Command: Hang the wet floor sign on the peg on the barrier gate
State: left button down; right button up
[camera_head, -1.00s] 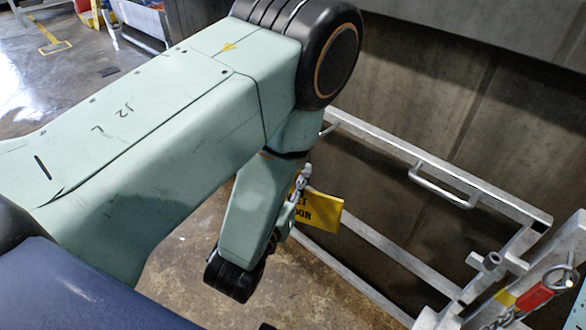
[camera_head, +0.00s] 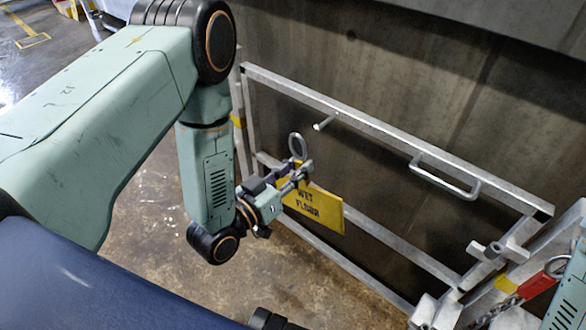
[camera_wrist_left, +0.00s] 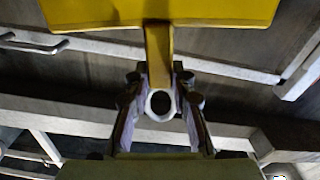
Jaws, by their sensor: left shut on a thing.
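The yellow wet floor sign (camera_head: 315,208) hangs below my left gripper (camera_head: 302,174), its lettering facing the head camera. The gripper is shut on the sign's hanger, and a metal ring (camera_head: 298,146) stands up above the fingers. In the left wrist view the sign (camera_wrist_left: 160,12) is at the top, with a yellow strap running between the fingers (camera_wrist_left: 160,78) to the ring (camera_wrist_left: 160,104). The barrier gate (camera_head: 375,118) is a grey metal frame behind the sign. Its short peg (camera_head: 325,123) sticks out from the top rail, up and right of the ring and apart from it.
A bent handle (camera_head: 445,180) projects from the gate right of the peg. A red latch piece (camera_head: 540,287) with a chain is at the lower right. A concrete wall (camera_head: 400,60) stands behind the gate. Wet floor lies open at the left.

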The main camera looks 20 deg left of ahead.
pick_arm(q)
jog(key=shift+w+d, duration=0.25)
jog(key=shift+w, duration=0.15)
jog(key=shift+w+d+f+b, duration=0.15)
jog(key=shift+w+b, duration=0.3)
jog(key=shift+w, duration=0.25)
jog(key=f+b+x, duration=0.1)
jog(key=b+x, duration=0.2)
jog(key=x, duration=0.4)
jog(key=shift+f, duration=0.25)
jog(key=shift+w, duration=0.1)
dwell(0.5)
jog(key=c, duration=1.1)
grip_release()
jog(key=shift+o, duration=0.2)
